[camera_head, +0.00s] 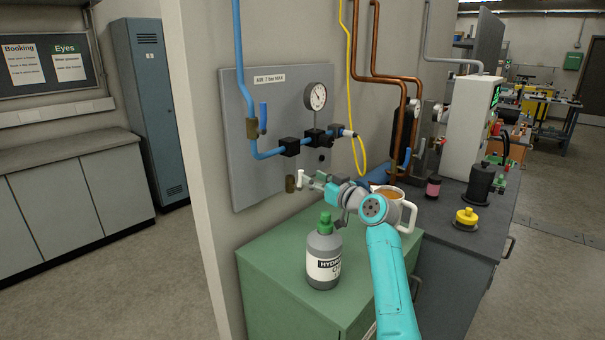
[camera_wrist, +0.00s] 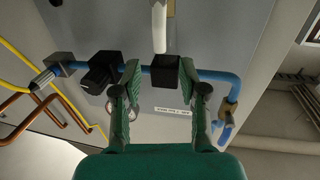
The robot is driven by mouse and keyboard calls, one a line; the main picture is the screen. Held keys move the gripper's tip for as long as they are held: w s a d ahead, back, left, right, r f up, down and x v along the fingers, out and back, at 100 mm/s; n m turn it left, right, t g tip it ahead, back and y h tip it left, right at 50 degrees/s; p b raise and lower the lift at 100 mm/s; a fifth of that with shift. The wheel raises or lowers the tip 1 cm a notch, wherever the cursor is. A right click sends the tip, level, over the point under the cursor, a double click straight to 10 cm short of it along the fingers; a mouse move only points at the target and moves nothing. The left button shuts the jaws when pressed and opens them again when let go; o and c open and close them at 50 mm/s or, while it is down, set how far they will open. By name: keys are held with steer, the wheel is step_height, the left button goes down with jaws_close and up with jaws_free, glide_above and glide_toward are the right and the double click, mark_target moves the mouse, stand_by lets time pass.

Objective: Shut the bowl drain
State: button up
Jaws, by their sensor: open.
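A brass drain fitting (camera_head: 290,184) is low on the grey panel, with a short white lever (camera_head: 300,179) beside it. In the wrist view, the white lever (camera_wrist: 160,28) comes down from the top edge, with a bit of brass (camera_wrist: 171,8) beside it. My gripper (camera_head: 318,181) is close to the lever, in front of the panel. In the wrist view, my gripper (camera_wrist: 160,68) is open, with its two green fingers apart and nothing held. The lever's end appears just beyond the fingertips, roughly in line with the gap. I cannot tell whether anything touches.
A blue pipe (camera_head: 243,60) with a blue-handled valve (camera_head: 263,117), black blocks (camera_head: 289,147) and a gauge (camera_head: 317,96) is on the panel. A grey bottle (camera_head: 323,258) stands on the green cabinet (camera_head: 268,270) below my arm.

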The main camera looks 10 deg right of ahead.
mark_target(300, 180)
steer(key=shift+x, duration=2.85)
jaws_close()
